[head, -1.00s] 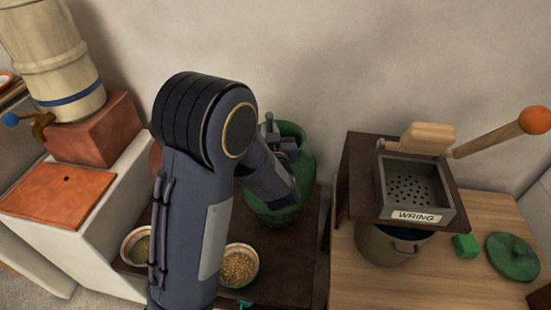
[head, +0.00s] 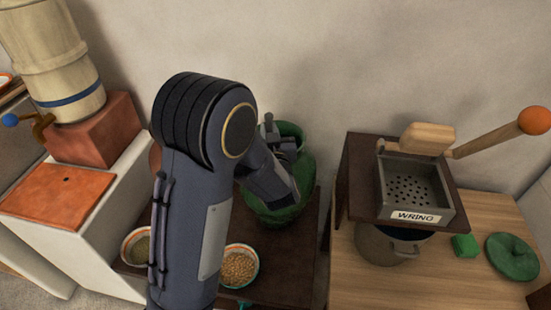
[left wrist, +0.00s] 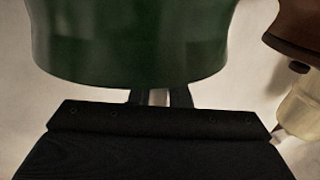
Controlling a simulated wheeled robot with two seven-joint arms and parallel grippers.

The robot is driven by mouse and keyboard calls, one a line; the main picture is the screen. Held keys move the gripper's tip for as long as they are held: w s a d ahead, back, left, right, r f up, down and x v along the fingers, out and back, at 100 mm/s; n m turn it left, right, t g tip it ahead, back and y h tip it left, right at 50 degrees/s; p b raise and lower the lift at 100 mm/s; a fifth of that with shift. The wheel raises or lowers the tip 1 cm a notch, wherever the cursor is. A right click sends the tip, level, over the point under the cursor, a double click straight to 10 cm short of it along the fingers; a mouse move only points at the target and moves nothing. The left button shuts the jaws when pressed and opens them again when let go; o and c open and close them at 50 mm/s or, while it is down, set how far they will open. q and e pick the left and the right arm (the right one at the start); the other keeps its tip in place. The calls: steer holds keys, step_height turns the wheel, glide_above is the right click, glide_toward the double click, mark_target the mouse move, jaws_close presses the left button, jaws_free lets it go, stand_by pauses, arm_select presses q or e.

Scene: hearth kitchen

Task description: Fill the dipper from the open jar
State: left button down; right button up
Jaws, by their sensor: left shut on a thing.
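The open green jar (head: 308,160) stands at the back of the dark brown table, against the wall. My left gripper (head: 272,132) is at the jar's mouth, and my forearm and wrist cover much of the jar. In the left wrist view the green jar (left wrist: 130,40) fills the top. Below it the dark fingers of my left gripper (left wrist: 158,97) are shut on a narrow pale grey piece, probably the dipper's handle. The dipper's bowl is hidden, so I cannot tell whether it is inside the jar or what it holds. My right gripper is not in view.
Two bowls, one of grain (head: 239,266) and one of greenish stuff (head: 137,247), sit in front of the jar. A wringer box (head: 420,215) on a stand and a pot (head: 385,246) are at right. A barrel (head: 55,50) is at left.

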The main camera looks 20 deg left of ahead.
arm_select(q)
steer(key=shift+r, duration=0.1)
stand_by(0.3)
step_height(320, 180, up, 20)
steer(key=p, duration=1.7)
steer(key=shift+r, duration=0.25)
stand_by(1.2)
steer(key=shift+m+g+p, duration=0.3)
steer(key=shift+m+p, duration=0.3)
steer(key=shift+p, duration=0.95)
steer(key=shift+f, duration=0.1)
stand_by(0.5)
steer(key=shift+n+b, duration=0.5)
steer(key=shift+b, duration=1.1)
